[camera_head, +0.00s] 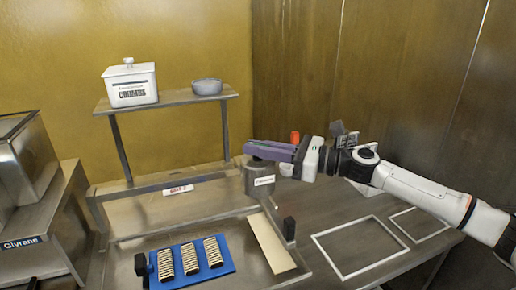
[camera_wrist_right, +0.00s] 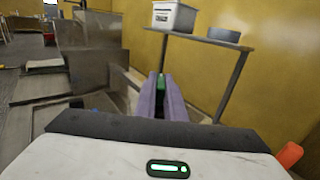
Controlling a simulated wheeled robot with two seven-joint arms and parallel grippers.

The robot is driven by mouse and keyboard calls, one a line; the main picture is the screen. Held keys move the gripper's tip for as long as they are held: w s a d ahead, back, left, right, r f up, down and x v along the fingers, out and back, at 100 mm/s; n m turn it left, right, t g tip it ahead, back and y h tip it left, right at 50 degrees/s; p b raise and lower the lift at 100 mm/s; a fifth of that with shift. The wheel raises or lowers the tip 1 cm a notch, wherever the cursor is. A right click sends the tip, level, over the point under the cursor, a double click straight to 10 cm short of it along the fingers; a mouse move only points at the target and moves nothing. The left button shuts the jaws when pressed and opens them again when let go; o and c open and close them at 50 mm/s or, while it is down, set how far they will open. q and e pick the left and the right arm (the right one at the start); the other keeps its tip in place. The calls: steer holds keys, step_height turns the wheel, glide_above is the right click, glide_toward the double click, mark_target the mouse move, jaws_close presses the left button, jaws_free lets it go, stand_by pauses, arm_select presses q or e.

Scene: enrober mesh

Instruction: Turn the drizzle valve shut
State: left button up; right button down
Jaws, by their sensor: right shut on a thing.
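My right gripper (camera_head: 256,151) reaches in from the right, its purple fingers over the top of a grey metal pot (camera_head: 258,187) with a white label. In the right wrist view the fingers (camera_wrist_right: 163,88) are nearly together, with a small green piece (camera_wrist_right: 161,84) between them. The green piece appears to be the drizzle valve's handle; the fingers hide most of it, and its turn angle cannot be told. My left gripper is not in view.
A blue tray (camera_head: 225,267) with several striped bars lies below on the metal machine. A shelf (camera_head: 180,101) behind holds a white lidded box (camera_head: 130,85) and a grey bowl (camera_head: 207,86). White outlined frames (camera_head: 345,275) mark clear table at right. An orange piece (camera_head: 295,136) stands beside my gripper.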

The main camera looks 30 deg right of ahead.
steer(key=n+g+y, duration=0.3)
steer(key=g+y, duration=0.1)
steer(key=shift+w+r+n+b, duration=0.1)
steer(key=shift+w+n+b, duration=0.05)
steer(key=shift+n+b, duration=0.25)
steer(key=shift+n+g+y+b, duration=1.25)
steer(key=shift+n+g, duration=0.65)
steer(key=shift+g, duration=0.9)
steer(key=shift+n+g+y, duration=0.25)
steer(key=shift+n+g, duration=0.05)
steer(key=shift+g, duration=0.2)
steer(key=c, duration=1.8)
jaws_free()
steer(key=shift+c, duration=0.2)
